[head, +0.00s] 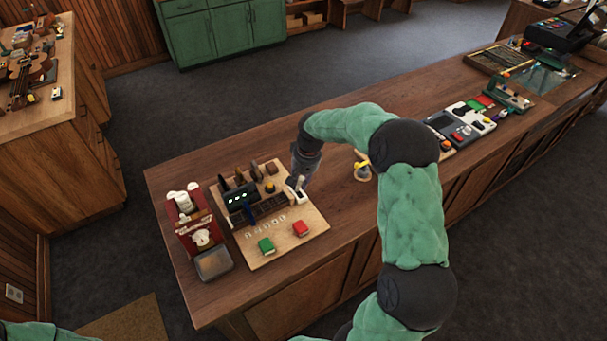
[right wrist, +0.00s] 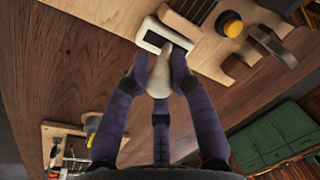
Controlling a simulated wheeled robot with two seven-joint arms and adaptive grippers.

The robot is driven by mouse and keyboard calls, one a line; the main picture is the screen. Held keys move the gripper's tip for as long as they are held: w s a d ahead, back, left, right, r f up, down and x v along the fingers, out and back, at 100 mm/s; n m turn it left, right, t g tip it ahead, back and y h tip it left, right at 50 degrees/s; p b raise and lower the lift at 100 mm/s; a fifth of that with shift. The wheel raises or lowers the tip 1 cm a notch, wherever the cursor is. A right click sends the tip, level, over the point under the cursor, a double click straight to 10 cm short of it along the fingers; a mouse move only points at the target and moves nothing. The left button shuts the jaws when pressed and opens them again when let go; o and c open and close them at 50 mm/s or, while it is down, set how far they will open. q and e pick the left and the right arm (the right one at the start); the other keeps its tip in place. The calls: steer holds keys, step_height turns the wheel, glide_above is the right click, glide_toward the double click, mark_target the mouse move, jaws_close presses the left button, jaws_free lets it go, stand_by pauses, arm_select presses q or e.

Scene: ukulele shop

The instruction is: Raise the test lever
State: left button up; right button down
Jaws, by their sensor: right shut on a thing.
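The test lever (head: 300,184) is a pale handle in a white housing with a dark slot, at the right edge of a wooden test board (head: 310,228) on the counter. In the right wrist view the pale lever (right wrist: 158,84) stands between my fingers, with its slotted white housing (right wrist: 150,42) just beyond. My right gripper (head: 299,176) reaches down to it and is shut on the lever; its fingers also show in the right wrist view (right wrist: 160,72). The lever's exact angle is hard to tell. My left gripper is out of view; only green arm covering shows at the lower left.
A small yellow-topped item (head: 362,170) stands to the right. The counter front right of the board is clear.

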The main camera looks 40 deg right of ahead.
steer(key=w+g+p, duration=0.1)
steer(key=g+p, duration=0.1)
steer(key=p, duration=0.1)
steer(key=shift+a+r, duration=0.1)
steer(key=shift+a, duration=0.05)
steer(key=shift+w+g+p, duration=0.5)
steer(key=shift+p, duration=0.2)
steer(key=shift+w+g+y+p, duration=0.3)
steer(key=shift+w+g+p, duration=0.2)
steer(key=shift+g, duration=0.2)
steer(key=shift+w+f+g, duration=0.2)
steer(key=shift+w+g, duration=0.15)
steer(key=shift+g, duration=0.15)
steer(key=shift+w+d, duration=0.2)
steer(key=shift+w, duration=0.15)
steer(key=shift+w+f, duration=0.2)
steer(key=shift+w, duration=0.45)
steer(key=shift+d, duration=0.1)
